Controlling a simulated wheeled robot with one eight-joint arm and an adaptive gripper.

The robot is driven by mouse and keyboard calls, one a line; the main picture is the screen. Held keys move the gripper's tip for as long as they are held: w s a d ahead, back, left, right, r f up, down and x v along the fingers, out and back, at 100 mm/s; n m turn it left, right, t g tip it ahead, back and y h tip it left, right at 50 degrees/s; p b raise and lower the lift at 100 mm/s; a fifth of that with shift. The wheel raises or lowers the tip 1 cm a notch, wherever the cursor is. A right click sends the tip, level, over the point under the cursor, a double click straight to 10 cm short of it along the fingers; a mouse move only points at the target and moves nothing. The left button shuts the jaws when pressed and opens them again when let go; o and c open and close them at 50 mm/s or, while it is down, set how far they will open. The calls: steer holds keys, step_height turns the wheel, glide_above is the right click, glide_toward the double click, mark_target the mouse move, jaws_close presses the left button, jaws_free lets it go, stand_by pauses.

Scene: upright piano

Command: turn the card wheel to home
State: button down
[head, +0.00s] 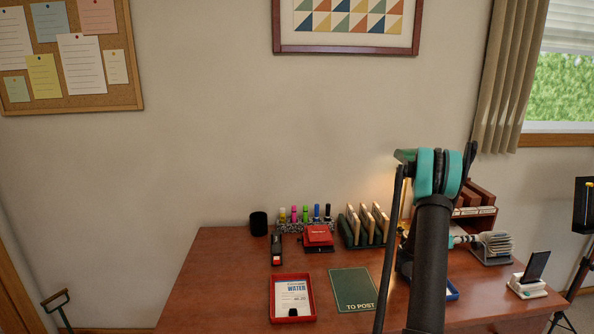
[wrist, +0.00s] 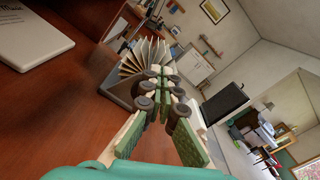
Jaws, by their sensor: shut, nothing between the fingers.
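The card wheel (head: 497,243) stands on the right part of the desk, a fan of pale cards on a grey base. In the wrist view the card wheel (wrist: 147,57) is straight beyond my fingertips, its cards spread out. My gripper (head: 476,238) is at the left side of the wheel in the head view, partly behind my arm. In the wrist view my gripper (wrist: 163,76) is shut and empty, its tips overlapping the lower edge of the cards. I cannot tell whether they touch. The marking for home cannot be read.
A phone on a white stand (head: 530,282) is right of the wheel; a wooden card rack (head: 478,200) is behind it. A letter sorter (head: 362,230), red tray (head: 292,298) and green "TO POST" mat (head: 353,288) lie to the left.

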steer(key=shift+w+f, duration=0.3)
steer(key=shift+w, duration=0.3)
stand_by(0.7)
steer(key=shift+w+a+f, duration=0.1)
steer(key=shift+w+f, duration=0.35)
stand_by(0.5)
steer(key=shift+w, duration=0.15)
steer(key=shift+w+r, duration=0.2)
steer(key=shift+s+a, duration=0.15)
steer(key=shift+a, duration=1.35)
steer(key=shift+s+a, duration=0.1)
steer(key=shift+a, duration=1.4)
